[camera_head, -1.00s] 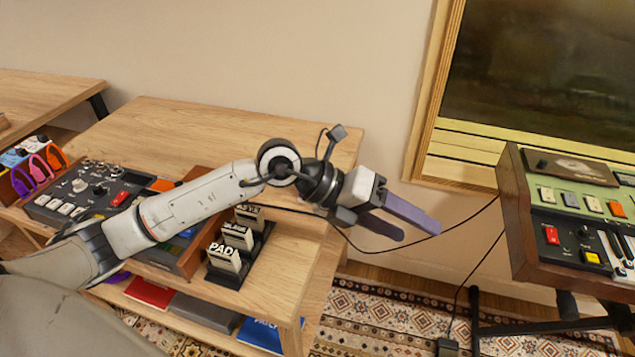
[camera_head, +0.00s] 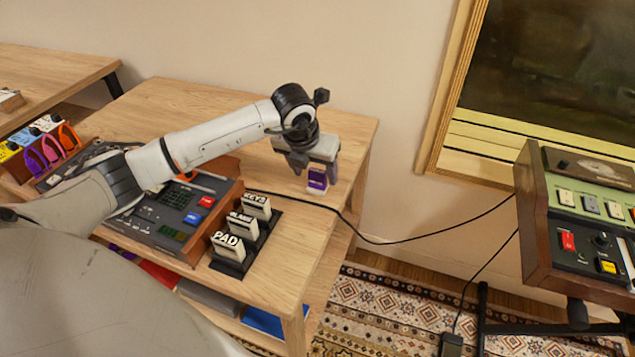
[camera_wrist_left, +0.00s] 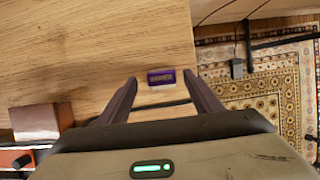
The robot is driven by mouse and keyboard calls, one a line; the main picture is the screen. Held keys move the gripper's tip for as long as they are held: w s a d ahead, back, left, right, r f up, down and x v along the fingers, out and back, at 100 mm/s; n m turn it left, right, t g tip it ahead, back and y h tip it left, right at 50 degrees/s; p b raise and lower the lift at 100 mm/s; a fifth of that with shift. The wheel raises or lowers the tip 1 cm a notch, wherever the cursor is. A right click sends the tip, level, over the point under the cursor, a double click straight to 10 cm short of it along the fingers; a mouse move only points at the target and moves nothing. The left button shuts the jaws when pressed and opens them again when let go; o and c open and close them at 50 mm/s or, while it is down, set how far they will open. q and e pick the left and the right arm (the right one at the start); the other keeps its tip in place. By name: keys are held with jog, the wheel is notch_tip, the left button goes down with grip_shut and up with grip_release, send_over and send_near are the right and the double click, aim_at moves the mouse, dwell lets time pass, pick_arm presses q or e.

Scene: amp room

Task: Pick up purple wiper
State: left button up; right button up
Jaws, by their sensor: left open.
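The purple wiper (camera_head: 317,181), a small block with a purple labelled face and a pale body, stands on the wooden table near its right end. In the left wrist view the wiper (camera_wrist_left: 161,77) shows ahead, between the two finger lines. My left gripper (camera_head: 318,172) points down right at the wiper, partly hiding it in the head view. Its fingers (camera_wrist_left: 160,84) are open, one on each side of the wiper; I cannot tell whether they touch it. My right gripper is not in view.
A black rack of cards marked PAD and KEYS (camera_head: 240,240) stands left of the wiper, beside a wood-sided console (camera_head: 180,215). A black cable (camera_head: 400,242) runs off the table's right edge. The table behind the gripper is clear.

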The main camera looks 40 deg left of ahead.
aim_at(316, 173)
pick_arm(q)
jog(key=x, duration=0.3)
jog(key=shift+d+f, duration=0.15)
jog(key=shift+f, duration=0.1)
jog(key=shift+c, duration=0.2)
jog(key=c, duration=1.1)
jog(key=shift+r, duration=0.15)
jog(key=shift+c, duration=0.2)
notch_tip(316, 173, up, 10)
jog(key=shift+f, duration=0.1)
